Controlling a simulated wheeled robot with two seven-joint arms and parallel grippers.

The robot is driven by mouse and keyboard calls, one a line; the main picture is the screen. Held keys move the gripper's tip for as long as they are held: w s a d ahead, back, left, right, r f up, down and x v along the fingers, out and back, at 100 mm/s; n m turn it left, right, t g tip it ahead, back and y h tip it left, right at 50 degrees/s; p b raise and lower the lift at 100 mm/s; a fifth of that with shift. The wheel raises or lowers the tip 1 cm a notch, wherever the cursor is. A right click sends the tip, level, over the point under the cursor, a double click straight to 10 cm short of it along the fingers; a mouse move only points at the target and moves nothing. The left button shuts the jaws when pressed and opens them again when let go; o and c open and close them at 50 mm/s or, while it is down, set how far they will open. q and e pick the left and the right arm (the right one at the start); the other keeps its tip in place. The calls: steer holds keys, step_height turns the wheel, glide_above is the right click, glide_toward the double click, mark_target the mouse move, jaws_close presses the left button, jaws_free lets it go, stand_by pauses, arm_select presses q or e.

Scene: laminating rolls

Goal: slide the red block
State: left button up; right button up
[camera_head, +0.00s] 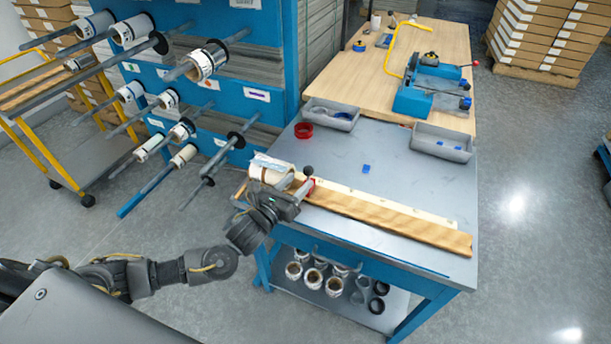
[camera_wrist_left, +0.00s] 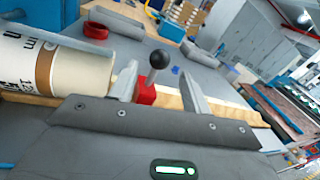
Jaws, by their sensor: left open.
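The red block (camera_wrist_left: 145,94) shows in the left wrist view with a black ball knob (camera_wrist_left: 159,58) on a stem above it. In the head view the red block (camera_head: 311,184) is a small patch at the left end of a wooden rail (camera_head: 400,219). My left gripper (camera_head: 301,186) is at that end of the rail. In the left wrist view its open fingers (camera_wrist_left: 160,85) stand on either side of the knob and block. Whether they touch it cannot be told. A labelled roll (camera_wrist_left: 60,68) lies just left of the fingers. My right gripper is not in view.
A blue rack with protruding rods (camera_head: 215,115) stands at the left. The table's middle is mostly clear.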

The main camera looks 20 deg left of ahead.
arm_select(q)
steer(key=shift+v, duration=2.4)
steer(key=shift+c, duration=0.3)
steer(key=shift+s+a+f+b, duration=0.1)
steer(key=shift+a+f+b, duration=0.1)
steer(key=shift+f+b, duration=0.1)
steer(key=shift+c, duration=1.4)
steer(key=shift+a, duration=0.5)
steer(key=shift+c, duration=1.1)
steer(key=n, duration=0.1)
steer(key=n+h, duration=0.1)
steer(key=n, duration=0.1)
steer(key=shift+d+r+h, duration=0.15)
steer(key=shift+d+h, duration=0.05)
steer(key=shift+h, duration=0.1)
steer(key=c, duration=0.5)
steer(key=shift+d+r+n+g+h, duration=0.15)
steer(key=shift+n+h, duration=0.1)
steer(key=shift+n, duration=0.25)
steer(key=shift+d+f+n+g+h, duration=0.15)
steer(key=shift+n+h, duration=0.1)
steer(key=shift+n, duration=0.25)
steer(key=d+n+h, duration=0.1)
steer(key=n, duration=0.2)
steer(key=s+d+n+h, duration=0.1)
steer(key=n, duration=0.2)
steer(key=r+n+g+h, duration=0.1)
steer(key=n, duration=0.2)
steer(key=shift+s+d, duration=0.25)
steer(key=shift+d, duration=0.15)
